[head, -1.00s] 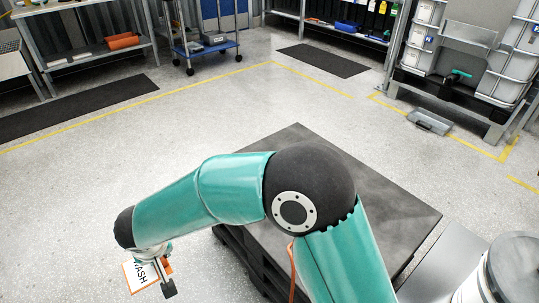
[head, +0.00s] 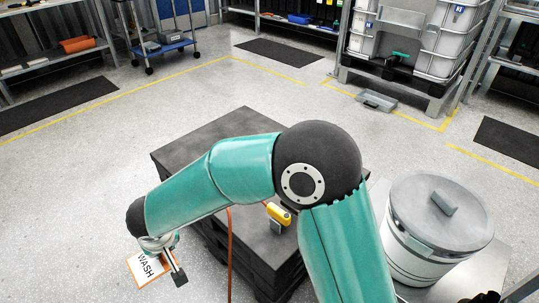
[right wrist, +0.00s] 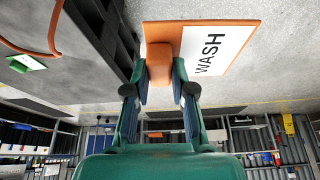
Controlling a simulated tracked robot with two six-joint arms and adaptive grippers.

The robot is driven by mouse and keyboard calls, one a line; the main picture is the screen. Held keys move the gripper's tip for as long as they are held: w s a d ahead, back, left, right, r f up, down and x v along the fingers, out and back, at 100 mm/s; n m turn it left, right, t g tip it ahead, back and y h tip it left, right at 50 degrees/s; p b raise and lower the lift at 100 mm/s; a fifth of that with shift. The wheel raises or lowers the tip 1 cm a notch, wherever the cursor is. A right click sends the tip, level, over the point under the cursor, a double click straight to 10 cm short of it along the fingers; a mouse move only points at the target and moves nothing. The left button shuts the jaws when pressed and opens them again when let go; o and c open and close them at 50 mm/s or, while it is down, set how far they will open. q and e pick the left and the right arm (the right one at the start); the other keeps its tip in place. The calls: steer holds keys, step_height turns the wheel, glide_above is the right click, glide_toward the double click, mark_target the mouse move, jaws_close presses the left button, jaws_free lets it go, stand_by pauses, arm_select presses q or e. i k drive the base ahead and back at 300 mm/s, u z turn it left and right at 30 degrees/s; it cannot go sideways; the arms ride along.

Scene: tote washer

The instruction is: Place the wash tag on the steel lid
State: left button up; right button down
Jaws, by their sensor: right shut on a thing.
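The wash tag (head: 146,268) is a white card with an orange border and the word WASH. My right gripper (head: 172,266) is shut on it at the lower left of the head view. In the right wrist view the fingers (right wrist: 160,80) clasp the tag's orange block, with the white face (right wrist: 215,48) out to the right. The steel lid (head: 428,205) is a round grey lid with a raised grey block, on a white drum at the right of the head view. The tag is far left of the lid. My left gripper is not in view.
A dark platform (head: 180,155) stands between tag and lid, partly behind my right arm, with a yellow device (head: 278,213) on it. An orange hose (head: 230,250) hangs down its front. Open grey floor lies left and behind. Shelves and a white tank (head: 445,50) stand at the back.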

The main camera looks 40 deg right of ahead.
mark_target(433, 221)
steer(key=z, duration=1.35)
steer(key=i, duration=0.45)
steer(key=z, duration=0.05)
steer(key=k, duration=0.55)
steer(key=z, duration=0.25)
steer(key=i, duration=0.55)
steer(key=u, duration=0.15)
